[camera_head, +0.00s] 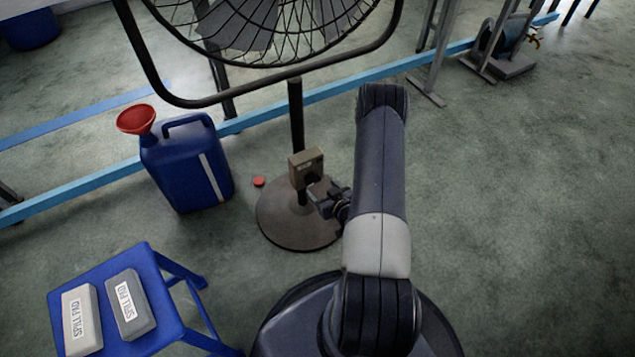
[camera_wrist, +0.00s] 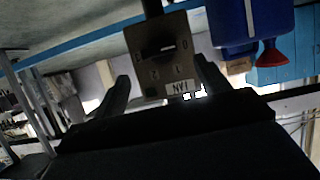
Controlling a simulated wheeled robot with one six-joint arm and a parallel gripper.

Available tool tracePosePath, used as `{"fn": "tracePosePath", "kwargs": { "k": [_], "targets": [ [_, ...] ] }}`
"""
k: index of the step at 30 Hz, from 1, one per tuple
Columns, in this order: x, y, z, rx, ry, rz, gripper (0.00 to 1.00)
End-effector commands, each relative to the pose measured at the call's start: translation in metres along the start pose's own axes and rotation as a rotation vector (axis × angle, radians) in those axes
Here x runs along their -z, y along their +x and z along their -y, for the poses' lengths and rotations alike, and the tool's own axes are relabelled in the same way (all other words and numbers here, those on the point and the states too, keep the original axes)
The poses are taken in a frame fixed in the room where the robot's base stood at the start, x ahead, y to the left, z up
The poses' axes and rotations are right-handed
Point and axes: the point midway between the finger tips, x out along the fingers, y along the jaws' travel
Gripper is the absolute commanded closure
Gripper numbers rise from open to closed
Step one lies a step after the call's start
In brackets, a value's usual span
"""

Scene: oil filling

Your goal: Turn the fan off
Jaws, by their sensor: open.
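The fan (camera_head: 262,62) stands on a dark pole with a round base (camera_head: 285,225). Its tan control box (camera_head: 304,158) is mounted low on the pole. In the wrist view the control box (camera_wrist: 150,85) appears upside down, with a FAN label, several position marks including a 0, and a dark knob (camera_wrist: 158,49). My gripper (camera_head: 318,196) is just in front of the box, partly hidden by my arm. In the wrist view my gripper (camera_wrist: 166,80) is open, with one finger on either side of the box face. Nothing is held. Contact with the knob cannot be told.
A blue jug (camera_head: 185,168) with a red funnel (camera_head: 136,119) stands left of the fan. A red cap (camera_head: 258,181) lies beside the base. A blue stool (camera_head: 175,325) holds two spill pads at lower left.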

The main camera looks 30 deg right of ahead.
Motion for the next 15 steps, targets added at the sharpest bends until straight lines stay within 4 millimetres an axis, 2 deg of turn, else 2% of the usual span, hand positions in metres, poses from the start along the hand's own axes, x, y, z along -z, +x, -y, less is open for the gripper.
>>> {"fn": "tracePosePath", "kwargs": {
  "k": [1, 6, 10, 15],
  "targets": [
    [0.001, -0.012, -0.001, -0.004, 0.004, 0.004, 0.29],
    [0.000, -0.037, -0.001, -0.002, 0.002, 0.002, 0.29],
    [0.000, -0.046, -0.001, -0.002, 0.001, 0.001, 0.29],
    [0.000, -0.048, 0.000, 0.000, 0.000, 0.000, 0.29]
  ]
}}
